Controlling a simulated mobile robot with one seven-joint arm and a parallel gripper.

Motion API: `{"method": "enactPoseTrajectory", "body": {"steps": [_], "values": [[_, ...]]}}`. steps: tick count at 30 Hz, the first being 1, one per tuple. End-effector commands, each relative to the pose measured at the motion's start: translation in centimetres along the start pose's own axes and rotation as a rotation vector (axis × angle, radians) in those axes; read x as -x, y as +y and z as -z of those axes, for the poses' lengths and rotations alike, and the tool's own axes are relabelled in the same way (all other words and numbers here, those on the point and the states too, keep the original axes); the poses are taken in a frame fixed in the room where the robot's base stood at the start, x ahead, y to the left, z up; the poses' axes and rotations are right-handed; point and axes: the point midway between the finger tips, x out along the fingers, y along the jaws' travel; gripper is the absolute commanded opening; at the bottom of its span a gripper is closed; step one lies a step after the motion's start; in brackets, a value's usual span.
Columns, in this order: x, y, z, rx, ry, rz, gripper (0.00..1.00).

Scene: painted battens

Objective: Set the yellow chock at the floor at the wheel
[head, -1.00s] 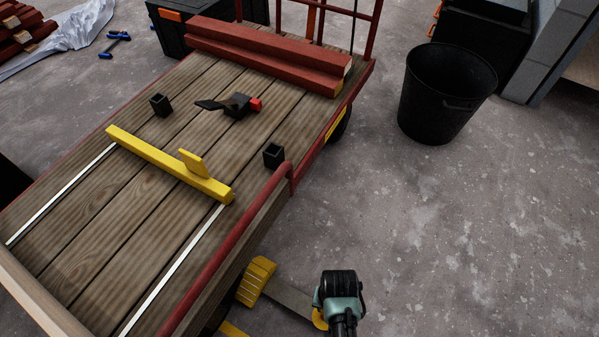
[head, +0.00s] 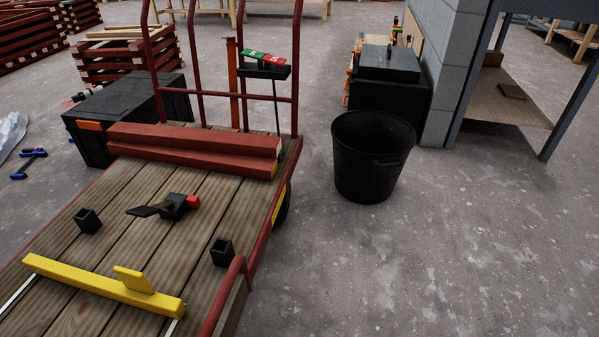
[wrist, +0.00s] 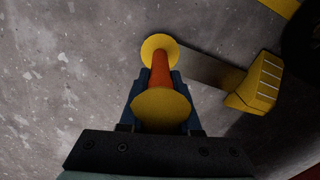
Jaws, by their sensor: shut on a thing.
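The yellow chock (wrist: 262,83) is at the right of the wrist view, a ribbed wedge on a flat grey bar. The bar runs left to an orange grip with a yellow disc at each end. My gripper (wrist: 158,84) is shut on that orange grip; the near disc hides part of the fingers. The dark wheel (wrist: 304,48) is at the upper right edge, close beside the wedge. I cannot tell whether they touch, or whether the chock rests on the concrete floor (wrist: 60,70). The head view shows neither chock nor gripper.
The cart deck (head: 120,235) carries red battens (head: 195,150), a yellow batten (head: 100,285), a black clamp (head: 172,206) and black sockets. A black bin (head: 372,160) stands right of the cart.

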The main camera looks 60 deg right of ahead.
Motion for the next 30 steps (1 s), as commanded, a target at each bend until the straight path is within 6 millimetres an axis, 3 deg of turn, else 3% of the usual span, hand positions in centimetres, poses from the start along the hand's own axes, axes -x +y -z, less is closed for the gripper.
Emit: {"method": "enactPoseTrajectory", "body": {"steps": [10, 11, 15, 25, 30], "values": [[-0.1, -0.1, 0.1, 0.0, 0.003, 0.003, 0.0], [-0.2, 0.0, 0.0, 0.0, 0.0, 0.0, 0.35], [-0.1, 0.0, 0.0, 0.0, 0.0, 0.0, 0.6], [0.1, 0.0, 0.0, 0.0, 0.001, 0.0, 0.61], [2.0, 0.0, 0.1, 0.0, 0.003, 0.001, 0.61]]}}
